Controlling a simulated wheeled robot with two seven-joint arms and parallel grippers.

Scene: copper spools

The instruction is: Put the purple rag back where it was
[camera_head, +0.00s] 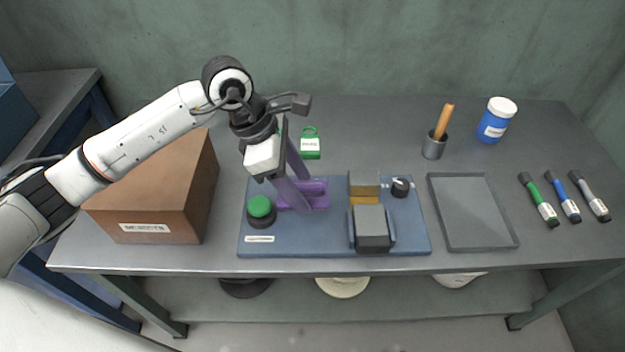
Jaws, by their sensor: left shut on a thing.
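The purple rag (318,197) shows at the left-middle of the blue board (335,242), between the green button (260,207) and the grey and yellow block fixture (370,225). My left gripper (303,196) reaches down from above and is shut on the rag. Its fingers hide part of the rag. I cannot tell whether the rag touches the board or is held just above it. My right gripper is not in view.
A brown box (160,190) stands left of the board. A green tag (310,145) is behind it. A black knob (400,187) is on the board. An empty grey tray (472,210), several markers (563,196), a cup (433,148) and a blue jar (493,123) are right.

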